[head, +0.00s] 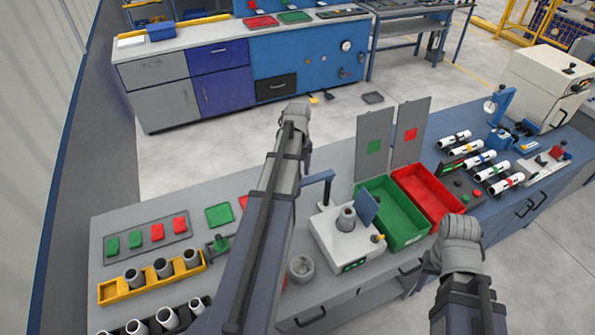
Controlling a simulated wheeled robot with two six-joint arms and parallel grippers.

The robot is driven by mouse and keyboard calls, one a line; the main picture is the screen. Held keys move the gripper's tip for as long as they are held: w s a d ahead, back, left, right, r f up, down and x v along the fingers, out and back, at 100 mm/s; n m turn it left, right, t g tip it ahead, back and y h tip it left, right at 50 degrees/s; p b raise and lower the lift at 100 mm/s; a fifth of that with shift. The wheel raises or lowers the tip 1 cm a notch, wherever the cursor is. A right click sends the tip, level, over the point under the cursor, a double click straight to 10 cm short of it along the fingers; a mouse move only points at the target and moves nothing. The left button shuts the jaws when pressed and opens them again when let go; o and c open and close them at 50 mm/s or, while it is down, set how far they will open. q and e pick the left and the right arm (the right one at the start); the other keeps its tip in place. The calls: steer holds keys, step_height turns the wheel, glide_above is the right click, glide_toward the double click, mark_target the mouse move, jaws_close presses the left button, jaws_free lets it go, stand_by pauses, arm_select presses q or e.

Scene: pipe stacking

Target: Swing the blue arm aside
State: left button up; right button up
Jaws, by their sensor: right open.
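A white machine (335,248) stands on the near bench with a short grey pipe piece (346,218) upright on top. A tilted blue plate (368,206) stands beside the pipe piece, over the machine's right side. My right gripper (418,280) is open, low at the bench's front edge, right of the machine and apart from the blue arm; its fingers are mostly hidden. My left arm crosses in front of the bench, and its gripper is hidden.
A green bin (407,231) and a red bin (442,199) stand right of the machine, with upright panels behind. A yellow rack (120,291) with grey pipe pieces is at left. A grey cup (301,268) stands left of the machine. Another bench continues at right.

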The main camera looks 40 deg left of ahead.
arm_select(q)
step_height(320, 180, up, 6)
steer(key=p, duration=0.5)
arm_select(e)
step_height(320, 180, up, 6)
steer(key=shift+f, duration=0.1)
arm_select(q)
steer(key=shift+d+f, duration=0.15)
steer(key=s+d+f+n+b, duration=0.25)
steer(key=d+n, duration=0.25)
steer(key=d, duration=0.6)
steer(key=s+d+f+n+b, duration=0.1)
steer(key=d+f+n+b, duration=0.35)
steer(key=d, duration=0.55)
steer(key=s+d+f+n+b, duration=0.2)
steer(key=s+d+n, duration=0.2)
steer(key=d, duration=0.3)
steer(key=s+d+f+n+y+b, duration=0.1)
steer(key=s+d+f+n+b, duration=0.1)
steer(key=s+d+n, duration=0.3)
steer(key=d+n, duration=0.2)
steer(key=d, duration=0.1)
steer(key=shift+s, duration=0.2)
arm_select(e)
step_height(320, 180, down, 11)
steer(key=shift+f, duration=0.2)
